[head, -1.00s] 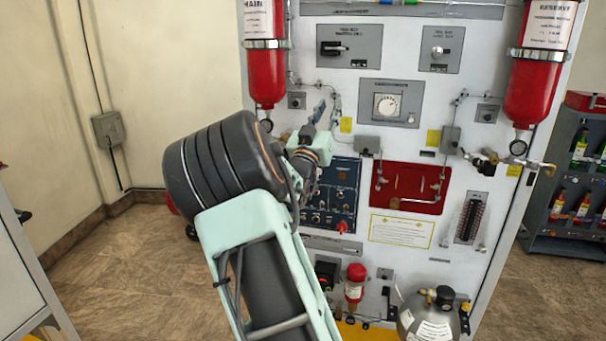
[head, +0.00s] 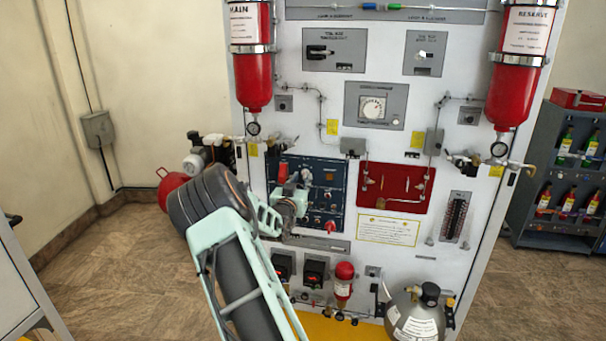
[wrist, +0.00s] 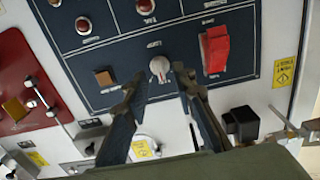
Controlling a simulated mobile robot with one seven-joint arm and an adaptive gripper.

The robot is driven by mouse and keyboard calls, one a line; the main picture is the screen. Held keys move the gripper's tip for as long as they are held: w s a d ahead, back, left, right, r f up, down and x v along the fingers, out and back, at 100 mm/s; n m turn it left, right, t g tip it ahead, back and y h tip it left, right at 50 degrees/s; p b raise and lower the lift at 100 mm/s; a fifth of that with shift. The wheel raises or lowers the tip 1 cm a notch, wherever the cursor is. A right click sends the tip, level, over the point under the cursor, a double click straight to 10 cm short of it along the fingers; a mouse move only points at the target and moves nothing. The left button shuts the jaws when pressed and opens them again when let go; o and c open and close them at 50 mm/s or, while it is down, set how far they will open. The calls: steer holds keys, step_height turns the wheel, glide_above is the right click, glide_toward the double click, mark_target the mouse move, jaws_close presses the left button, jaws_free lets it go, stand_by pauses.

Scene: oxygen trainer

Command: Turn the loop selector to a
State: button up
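A small round white and grey knob (wrist: 158,68) sits on the dark blue panel (wrist: 110,60) in the wrist view; its label is too blurred to read, so I cannot confirm it is the loop selector. My gripper (wrist: 157,76) is open, with one fingertip on each side of this knob. I cannot tell whether the fingers touch it. In the head view my wrist is in front of the blue panel (head: 338,170) and hides part of it.
A red switch (wrist: 215,48) is close to the right finger in the wrist view, and a square brown button (wrist: 104,77) is beside the left one. A red panel (head: 398,187) is right of the blue panel. Red cylinders (head: 252,70) hang above.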

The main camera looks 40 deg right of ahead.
mark_target(305, 174)
steer(key=shift+x, duration=1.4)
steer(key=shift+c, duration=0.4)
jaws_close()
steer(key=shift+f, duration=0.1)
steer(key=shift+f+n+b, duration=0.15)
steer(key=shift+n+b, duration=0.55)
steer(key=shift+b, duration=0.25)
steer(key=n+b, duration=0.2)
steer(key=b, duration=0.1)
steer(key=n+b, duration=0.3)
steer(key=n, duration=0.2)
steer(key=shift+w+a+n+b, duration=0.1)
steer(key=shift+n+b, duration=0.2)
steer(key=shift+b, duration=0.1)
